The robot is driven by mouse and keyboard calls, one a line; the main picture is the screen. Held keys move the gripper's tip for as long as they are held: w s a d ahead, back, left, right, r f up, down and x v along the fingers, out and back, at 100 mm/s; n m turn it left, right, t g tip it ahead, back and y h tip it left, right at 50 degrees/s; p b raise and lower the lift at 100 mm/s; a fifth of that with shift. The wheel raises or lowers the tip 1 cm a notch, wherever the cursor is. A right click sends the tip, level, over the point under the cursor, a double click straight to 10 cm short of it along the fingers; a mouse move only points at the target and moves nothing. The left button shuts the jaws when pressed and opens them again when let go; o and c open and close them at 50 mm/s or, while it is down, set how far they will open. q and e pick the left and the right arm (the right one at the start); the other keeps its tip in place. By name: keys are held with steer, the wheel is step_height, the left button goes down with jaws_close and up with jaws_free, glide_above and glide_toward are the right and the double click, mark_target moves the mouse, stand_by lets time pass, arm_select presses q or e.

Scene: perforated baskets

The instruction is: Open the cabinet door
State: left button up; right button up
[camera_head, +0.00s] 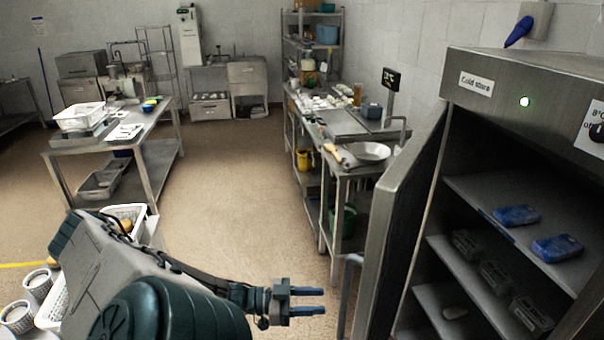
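The steel cabinet (470,100), labelled "Cold store", stands at the right. Its door (403,215) is swung open on the left side, so the shelves inside show. My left gripper (309,301) is at the bottom middle, left of the door and apart from it. Its two blue fingers point right with an empty gap between them. My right gripper is not in view.
Blue packs (516,215) and several clear containers lie on the cabinet shelves (480,200). White baskets (55,305) with cups are at the lower left. The middle floor (225,200) is clear.

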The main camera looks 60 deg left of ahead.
arm_select(q)
steer(key=shift+v, duration=1.55)
steer(key=shift+f, duration=0.1)
